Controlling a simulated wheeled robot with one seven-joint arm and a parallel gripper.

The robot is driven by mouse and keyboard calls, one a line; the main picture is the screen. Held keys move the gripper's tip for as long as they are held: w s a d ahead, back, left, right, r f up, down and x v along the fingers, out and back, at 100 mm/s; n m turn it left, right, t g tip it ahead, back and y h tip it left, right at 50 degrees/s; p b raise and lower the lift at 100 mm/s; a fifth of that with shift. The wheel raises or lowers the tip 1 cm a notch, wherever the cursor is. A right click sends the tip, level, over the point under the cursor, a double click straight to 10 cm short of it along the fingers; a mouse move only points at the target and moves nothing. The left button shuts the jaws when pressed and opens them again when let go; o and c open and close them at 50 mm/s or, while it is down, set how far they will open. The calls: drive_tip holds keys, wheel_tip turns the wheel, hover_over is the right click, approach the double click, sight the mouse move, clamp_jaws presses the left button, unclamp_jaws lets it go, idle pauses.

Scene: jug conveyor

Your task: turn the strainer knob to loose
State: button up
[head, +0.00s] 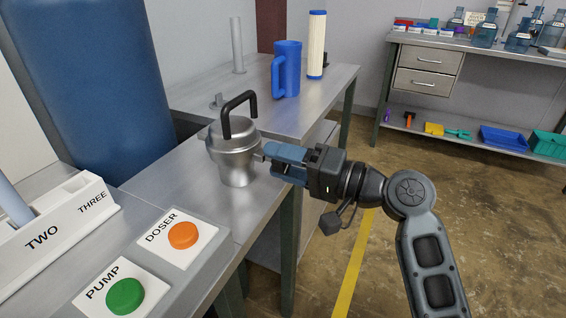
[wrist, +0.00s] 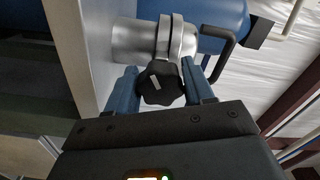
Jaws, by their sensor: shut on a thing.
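The strainer (head: 235,150) is a silver metal pot with a lid and a black loop handle (head: 238,108), standing upright on the metal bench. Its knob (wrist: 161,83) is black and lobed with a white mark, and shows in the wrist view between my two blue fingers. My gripper (head: 268,158) reaches the strainer from the right in the head view and is shut on the knob. In the head view the fingers hide the knob. The strainer's body (wrist: 145,41) also shows in the wrist view, lying sideways in that picture.
A panel with an orange DOSER button (head: 183,235) and a green PUMP button (head: 125,296) sits front left. A blue jug (head: 287,70) and a white ribbed cylinder (head: 316,45) stand behind. A large blue tank (head: 95,80) is at the left. The floor at right is clear.

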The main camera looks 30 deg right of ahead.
drive_tip(key=shift+a+f, duration=0.1)
drive_tip(key=shift+f, duration=0.05)
drive_tip(key=o, duration=1)
drive_tip(key=v, duration=0.8)
